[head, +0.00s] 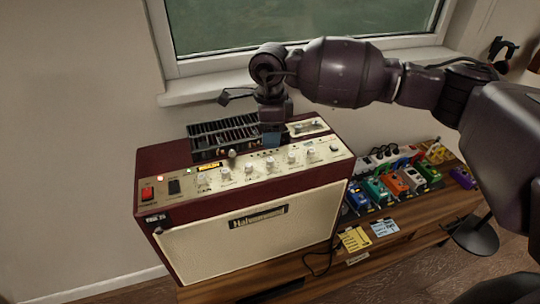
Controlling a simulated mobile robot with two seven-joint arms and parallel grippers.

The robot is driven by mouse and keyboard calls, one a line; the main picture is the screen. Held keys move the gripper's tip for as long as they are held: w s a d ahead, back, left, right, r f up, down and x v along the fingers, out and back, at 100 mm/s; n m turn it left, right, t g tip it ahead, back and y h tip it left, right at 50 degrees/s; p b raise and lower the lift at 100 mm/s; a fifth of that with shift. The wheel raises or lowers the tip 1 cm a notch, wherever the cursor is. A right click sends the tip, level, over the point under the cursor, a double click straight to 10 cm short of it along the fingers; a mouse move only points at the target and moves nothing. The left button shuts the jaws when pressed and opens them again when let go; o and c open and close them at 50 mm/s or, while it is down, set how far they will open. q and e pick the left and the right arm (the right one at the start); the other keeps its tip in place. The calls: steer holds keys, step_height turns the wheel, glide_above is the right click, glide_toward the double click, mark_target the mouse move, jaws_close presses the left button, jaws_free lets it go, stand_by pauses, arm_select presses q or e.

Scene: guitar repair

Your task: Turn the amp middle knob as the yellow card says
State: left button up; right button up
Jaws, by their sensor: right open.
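The amp (262,245) is dark red with a cream front and a cream control panel on its top front. A row of several pale knobs runs along the panel, with a knob near the middle (250,168); their pointer angles are too small to read. The yellow card (354,239) lies at the right of the amp, on the wooden bench; its writing is too small to read. My right gripper (272,138) is open and points down behind the knob row, above the panel's back edge, with no knob visibly between its fingers. My left gripper is out of view.
A black grilled unit (222,136) sits on the amp's top, close to my right gripper. A blue card (385,228) lies beside the yellow one. Several coloured pedals (375,188) fill the wooden bench (425,226) to the right. A window (240,25) is behind.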

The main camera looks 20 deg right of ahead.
mark_target(270, 159)
step_height(270, 159, down, 8)
steer(key=shift+r, duration=0.2)
steer(key=shift+c, duration=0.5)
jaws_close()
steer(key=shift+m, duration=0.4)
steer(key=m, duration=0.5)
steer(key=shift+m, duration=0.3)
steer(key=m, duration=0.5)
steer(key=shift+p, duration=0.3)
steer(key=shift+m, duration=0.3)
